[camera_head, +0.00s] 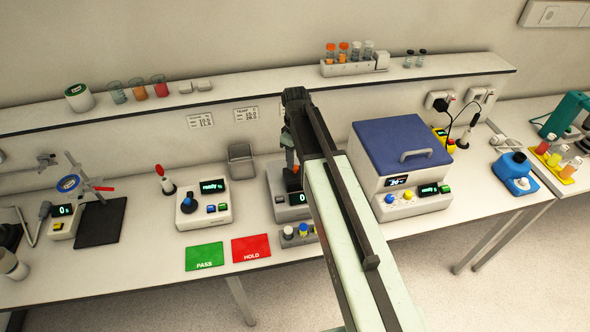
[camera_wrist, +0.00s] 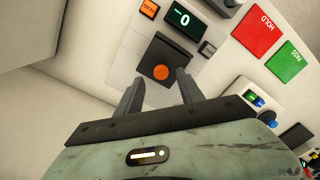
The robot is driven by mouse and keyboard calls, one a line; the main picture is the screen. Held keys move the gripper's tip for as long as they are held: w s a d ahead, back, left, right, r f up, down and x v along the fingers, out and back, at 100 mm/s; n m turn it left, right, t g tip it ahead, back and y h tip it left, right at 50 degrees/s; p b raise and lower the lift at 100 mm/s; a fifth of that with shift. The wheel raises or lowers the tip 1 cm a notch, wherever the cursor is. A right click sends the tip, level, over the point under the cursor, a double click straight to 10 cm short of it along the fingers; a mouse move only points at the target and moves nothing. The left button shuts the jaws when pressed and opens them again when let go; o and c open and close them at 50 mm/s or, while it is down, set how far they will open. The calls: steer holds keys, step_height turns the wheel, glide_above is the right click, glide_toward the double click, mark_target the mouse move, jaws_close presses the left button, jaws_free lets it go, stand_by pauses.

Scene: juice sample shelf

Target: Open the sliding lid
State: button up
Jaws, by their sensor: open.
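A white device (camera_head: 290,205) stands on the bench below my gripper, partly hidden by my arm. In the wrist view its front display (camera_wrist: 184,18) reads 0, and a dark square part (camera_wrist: 178,56) lies on its top. A round orange piece (camera_wrist: 161,72) shows over the dark square, between my fingertips; I cannot tell whether it is a cap or a knob. My gripper (camera_wrist: 158,76) is open, its fingers apart on either side of the orange piece. A blue lid with a grey handle (camera_head: 400,142) lies closed on the box to the right. I cannot tell which lid slides.
Green PASS (camera_head: 204,257) and red HOLD (camera_head: 251,249) mats lie at the bench front. A small block with vials (camera_head: 298,235) stands before the device. A shelf with a tube rack (camera_head: 349,67) runs behind. Another meter (camera_head: 203,205) stands to the left.

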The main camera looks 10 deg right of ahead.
mark_target(295, 175)
step_height(295, 175, down, 3)
steer(key=shift+a+f+b, duration=0.1)
steer(key=shift+f+b, duration=0.05)
steer(key=shift+b, duration=0.8)
jaws_close()
stand_by(0.6)
